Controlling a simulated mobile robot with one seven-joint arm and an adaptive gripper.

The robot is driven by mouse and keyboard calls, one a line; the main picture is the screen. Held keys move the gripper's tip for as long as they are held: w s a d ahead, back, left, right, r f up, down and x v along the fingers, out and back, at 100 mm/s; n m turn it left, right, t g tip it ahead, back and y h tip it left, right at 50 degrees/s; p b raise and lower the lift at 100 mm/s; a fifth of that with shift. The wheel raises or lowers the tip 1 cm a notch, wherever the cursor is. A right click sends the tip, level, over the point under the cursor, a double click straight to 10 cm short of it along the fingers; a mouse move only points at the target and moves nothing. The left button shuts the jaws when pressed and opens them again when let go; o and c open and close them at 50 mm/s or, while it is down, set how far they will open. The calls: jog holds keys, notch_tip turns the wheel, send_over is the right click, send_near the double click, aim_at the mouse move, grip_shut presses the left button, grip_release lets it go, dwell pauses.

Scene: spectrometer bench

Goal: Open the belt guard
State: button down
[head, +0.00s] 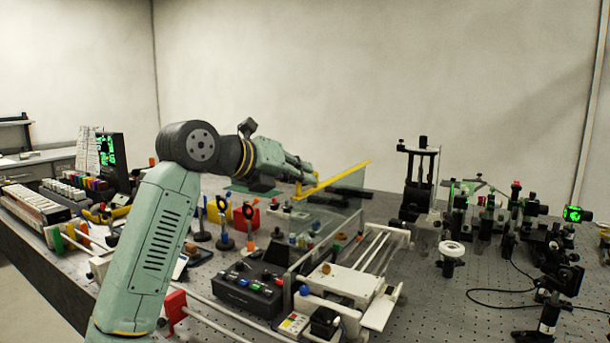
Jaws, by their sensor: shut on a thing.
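The belt guard (340,177) looks like a clear panel with a yellow bar along its top edge. It stands above the back of a white roller or belt unit (350,281), and the bar slants up to the right. My gripper (299,189) is shut on the left end of the yellow bar, reaching in from the left. The fingertips are small here, and their exact contact is hard to see. More clear panelling (297,270) stands along the unit's left side. The guard's hinge cannot be made out.
A black control box (247,289) with coloured buttons sits left of the belt unit. Ring-topped holders (249,228) and red and yellow bins (245,216) crowd the bench below my arm. Optical mounts (418,180) stand at the right. Perforated bench top (425,290) is clear right of the unit.

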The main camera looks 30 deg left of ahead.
jog(key=shift+a, duration=0.3)
jog(key=c, duration=2)
grip_release()
jog(key=v, duration=1.2)
jog(key=shift+a, duration=0.15)
